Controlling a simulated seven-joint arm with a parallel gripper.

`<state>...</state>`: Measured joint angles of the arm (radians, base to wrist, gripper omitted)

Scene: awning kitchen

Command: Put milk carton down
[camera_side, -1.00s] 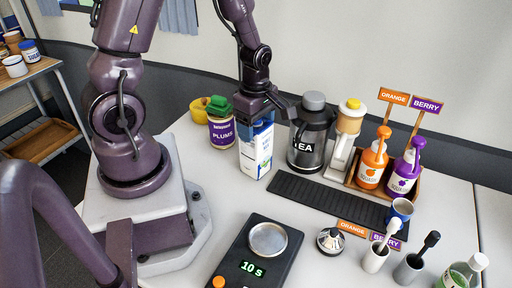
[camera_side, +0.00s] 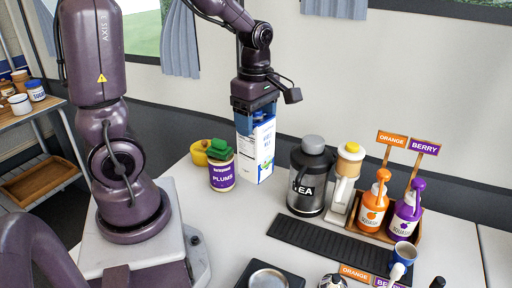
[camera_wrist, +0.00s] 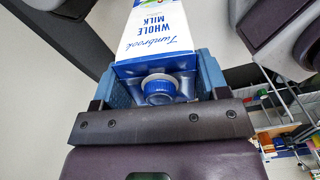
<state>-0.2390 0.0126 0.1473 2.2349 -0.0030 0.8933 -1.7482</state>
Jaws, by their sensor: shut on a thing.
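The milk carton (camera_side: 262,152) is white and blue, and hangs upright from my gripper (camera_side: 256,116), which is shut on its top. Its bottom appears to be above the table, behind and between the plums jar and the tea pot. In the wrist view the carton (camera_wrist: 158,30) shows its "Whole Milk" label and blue cap, between the blue finger pads of my gripper (camera_wrist: 163,85). The table (camera_side: 240,225) below is pale grey.
The plums jar (camera_side: 222,174) and a yellow bowl (camera_side: 199,153) stand left of the carton. The tea pot (camera_side: 307,180), a dispenser (camera_side: 346,178) and the orange (camera_side: 374,207) and berry (camera_side: 406,214) squash bottles stand right. A dark ribbed mat (camera_side: 330,250) lies in front.

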